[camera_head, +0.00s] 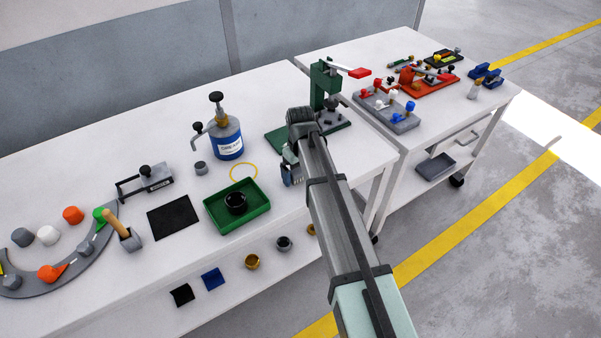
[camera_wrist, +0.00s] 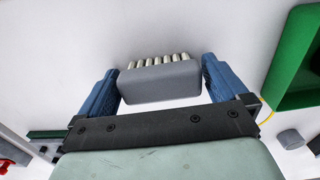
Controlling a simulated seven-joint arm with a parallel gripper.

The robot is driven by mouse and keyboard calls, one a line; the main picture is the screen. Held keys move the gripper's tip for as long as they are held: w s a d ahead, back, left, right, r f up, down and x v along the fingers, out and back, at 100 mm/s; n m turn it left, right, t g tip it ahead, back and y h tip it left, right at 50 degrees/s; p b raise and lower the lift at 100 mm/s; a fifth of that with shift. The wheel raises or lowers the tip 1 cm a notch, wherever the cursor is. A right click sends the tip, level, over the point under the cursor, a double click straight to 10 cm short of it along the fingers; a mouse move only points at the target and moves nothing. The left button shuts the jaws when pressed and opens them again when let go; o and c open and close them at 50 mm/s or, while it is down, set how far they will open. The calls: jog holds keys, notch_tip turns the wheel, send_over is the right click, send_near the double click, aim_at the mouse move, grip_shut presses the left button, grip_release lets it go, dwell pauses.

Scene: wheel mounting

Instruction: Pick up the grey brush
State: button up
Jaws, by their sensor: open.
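The grey brush (camera_wrist: 160,85) shows in the wrist view as a grey block with a row of pale bristle tufts along its far edge. My gripper (camera_wrist: 161,66) is open, with one blue finger on each side of the brush. The left finger is very close to the block, and a narrow gap shows at the right; I cannot tell whether either touches. In the head view my gripper (camera_head: 291,174) is low over the white table, and my arm hides the brush.
The green tray (camera_head: 258,208) with a black round part lies left of my gripper in the head view. The green press (camera_head: 326,95) stands behind it. A blue can (camera_head: 227,140) and a yellow ring (camera_head: 243,171) are further left. The table's front edge is close.

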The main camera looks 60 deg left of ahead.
jog(key=shift+c, duration=0.2)
jog(key=c, duration=0.7)
jog(key=shift+r, duration=0.1)
jog(key=shift+c, duration=0.2)
notch_tip(320, 180, up, 10)
jog(key=shift+f, duration=0.1)
jog(key=o, duration=0.5)
jog(key=c, duration=0.4)
